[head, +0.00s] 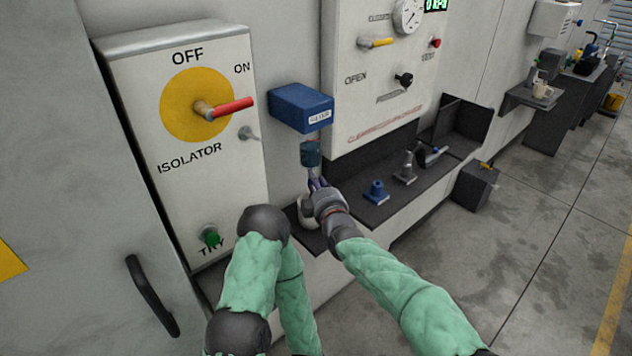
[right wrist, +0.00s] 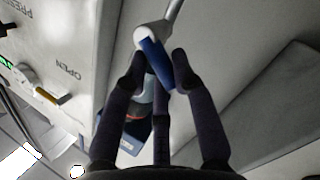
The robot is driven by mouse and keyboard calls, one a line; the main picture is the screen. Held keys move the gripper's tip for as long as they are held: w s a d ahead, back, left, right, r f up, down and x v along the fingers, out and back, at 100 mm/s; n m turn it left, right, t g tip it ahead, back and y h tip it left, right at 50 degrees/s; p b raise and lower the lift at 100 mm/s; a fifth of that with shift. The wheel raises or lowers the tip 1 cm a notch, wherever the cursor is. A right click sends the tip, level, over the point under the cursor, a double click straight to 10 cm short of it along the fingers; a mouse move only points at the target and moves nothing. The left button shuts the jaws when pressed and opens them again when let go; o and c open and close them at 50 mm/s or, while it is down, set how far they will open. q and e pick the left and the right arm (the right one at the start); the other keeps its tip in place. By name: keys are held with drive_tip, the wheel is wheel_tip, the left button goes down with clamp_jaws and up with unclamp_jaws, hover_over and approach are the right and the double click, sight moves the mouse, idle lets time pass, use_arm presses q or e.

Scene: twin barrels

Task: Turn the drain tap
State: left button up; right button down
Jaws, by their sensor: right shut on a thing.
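My right gripper (head: 318,184) reaches in below the blue box on the wall. In the right wrist view, its dark fingers (right wrist: 160,68) are closed around a blue lever (right wrist: 155,58). The lever is joined to a white hub (right wrist: 147,36) on a pale pipe (right wrist: 173,12), and looks like the drain tap's handle. In the head view, the gripper and wrist largely hide the tap; a pale rounded part (head: 306,212) shows beside them. My left arm is folded at the lower centre, and its gripper is out of view.
The blue box (head: 290,103) and a blue cylinder (head: 310,153) are just above my right gripper. The isolator panel (head: 140,75) with its red handle (head: 232,108) stands left. A dark shelf (head: 398,192) holds a blue fitting (head: 375,192). Open floor lies at right.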

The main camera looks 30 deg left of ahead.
drive_tip(key=shift+f, duration=0.1)
drive_tip(key=c, duration=1)
unclamp_jaws()
drive_tip(key=v, duration=1.2)
